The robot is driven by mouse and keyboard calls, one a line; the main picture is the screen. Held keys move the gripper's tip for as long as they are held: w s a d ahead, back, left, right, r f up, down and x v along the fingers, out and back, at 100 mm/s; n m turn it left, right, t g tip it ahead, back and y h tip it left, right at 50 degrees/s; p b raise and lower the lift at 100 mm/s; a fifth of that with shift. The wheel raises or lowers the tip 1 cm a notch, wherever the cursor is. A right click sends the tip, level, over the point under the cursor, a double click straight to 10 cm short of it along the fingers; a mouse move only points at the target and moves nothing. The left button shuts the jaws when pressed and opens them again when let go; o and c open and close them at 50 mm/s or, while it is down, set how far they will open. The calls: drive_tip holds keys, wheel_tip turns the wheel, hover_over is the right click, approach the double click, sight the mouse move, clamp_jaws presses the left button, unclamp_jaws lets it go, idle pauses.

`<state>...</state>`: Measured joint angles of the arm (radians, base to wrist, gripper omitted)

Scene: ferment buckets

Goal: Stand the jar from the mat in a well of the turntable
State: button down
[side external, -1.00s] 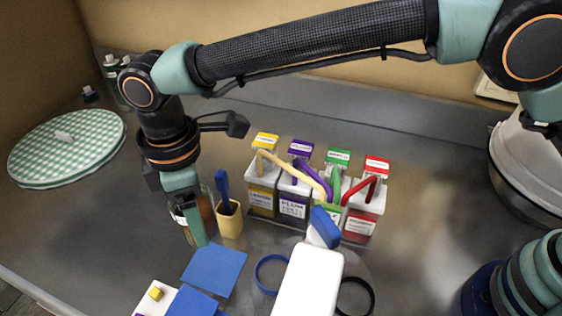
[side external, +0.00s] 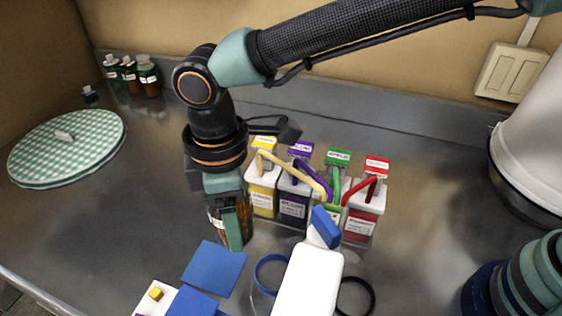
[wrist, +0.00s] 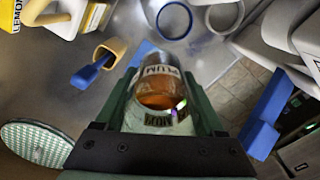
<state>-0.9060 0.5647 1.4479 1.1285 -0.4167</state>
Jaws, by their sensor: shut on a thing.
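My gripper (side external: 235,225) is shut on a glass jar (side external: 217,222) of amber-brown liquid with a pale label. In the wrist view the jar (wrist: 160,92) sits between the two green fingers, its round mouth toward the camera. I cannot tell how far its base is above the counter. A clear disc (side external: 357,262), apparently the turntable, lies at front centre with a blue ring (side external: 262,280) and a dark ring (side external: 369,289), apparently its wells. They are right of my gripper. A white container in front hides part of the disc. Which surface is the mat is unclear.
Several cartons with coloured tops (side external: 292,195) stand just behind and right. A white container with a blue top (side external: 310,285) stands at the front. A yellow cup with a blue tool (wrist: 103,60) is near the jar. Blue squares (side external: 213,268) lie at front left; a green checked round (side external: 65,147) is farther left.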

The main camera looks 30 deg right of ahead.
drive_tip(key=shift+m, duration=0.6)
drive_tip(key=shift+s+d+f, duration=0.6)
drive_tip(key=shift+d+f, duration=0.15)
drive_tip(key=shift+f, duration=0.85)
drive_tip(key=shift+s+d+f, duration=0.55)
drive_tip(key=shift+d+f, duration=0.25)
drive_tip(key=shift+f, duration=0.75)
drive_tip(key=shift+s+d+f, duration=0.6)
drive_tip(key=shift+d+f, duration=0.15)
drive_tip(key=shift+f, duration=0.85)
drive_tip(key=shift+f, duration=0.95)
unclamp_jaws()
drive_tip(key=shift+r, duration=0.1)
wheel_tip(320, 180, up, 8)
idle(0.7)
